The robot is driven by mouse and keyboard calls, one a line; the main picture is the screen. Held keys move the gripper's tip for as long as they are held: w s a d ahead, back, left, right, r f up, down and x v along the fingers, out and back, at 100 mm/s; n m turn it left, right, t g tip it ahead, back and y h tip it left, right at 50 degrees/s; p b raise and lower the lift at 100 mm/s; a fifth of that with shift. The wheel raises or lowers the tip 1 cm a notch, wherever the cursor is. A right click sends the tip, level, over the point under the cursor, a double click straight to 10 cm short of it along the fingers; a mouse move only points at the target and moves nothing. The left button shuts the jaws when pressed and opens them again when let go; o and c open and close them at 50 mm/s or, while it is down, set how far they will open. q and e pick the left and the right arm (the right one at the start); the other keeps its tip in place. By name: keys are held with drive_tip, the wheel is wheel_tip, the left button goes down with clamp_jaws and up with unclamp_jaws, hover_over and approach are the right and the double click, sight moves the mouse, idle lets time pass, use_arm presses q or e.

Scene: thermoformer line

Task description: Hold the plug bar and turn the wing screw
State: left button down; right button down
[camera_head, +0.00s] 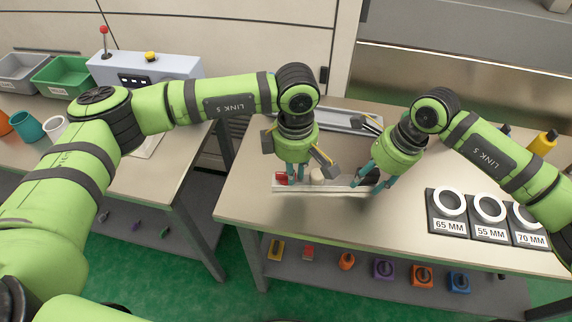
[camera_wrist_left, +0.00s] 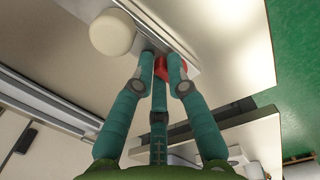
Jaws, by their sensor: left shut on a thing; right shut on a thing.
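The plug bar (camera_head: 335,188) is a long pale bar lying near the table's front edge, with a cream round plug (camera_head: 317,176) on it. The plug also shows in the left wrist view (camera_wrist_left: 112,32). A red piece (camera_head: 281,178) sits at the bar's left end; I cannot tell whether it is the wing screw. My left gripper (camera_head: 294,178) points down and its teal fingers are shut on the red piece (camera_wrist_left: 161,68). My right gripper (camera_head: 368,186) is shut at the bar's right end, around a dark piece (camera_head: 374,175); its exact grip is partly hidden.
Black plates with white rings (camera_head: 450,201), marked 65, 55 and 70 MM, lie to the right. A metal tray (camera_head: 345,119) is behind the bar. A yellow bottle (camera_head: 543,142) stands far right. Several coloured parts (camera_head: 384,269) sit on the shelf below. Bare tabletop (camera_head: 400,222) lies in front.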

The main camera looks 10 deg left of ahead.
use_arm(q)
drive_tip(key=shift+s+d+m, duration=0.1)
drive_tip(key=shift+s+m, duration=0.15)
drive_tip(key=shift+m, duration=0.65)
drive_tip(key=shift+s+m, duration=0.15)
drive_tip(key=shift+m, duration=0.75)
drive_tip(key=shift+s+m, duration=0.15)
drive_tip(key=shift+m, duration=0.75)
drive_tip(key=shift+s+m, duration=0.1)
drive_tip(key=shift+m, duration=0.8)
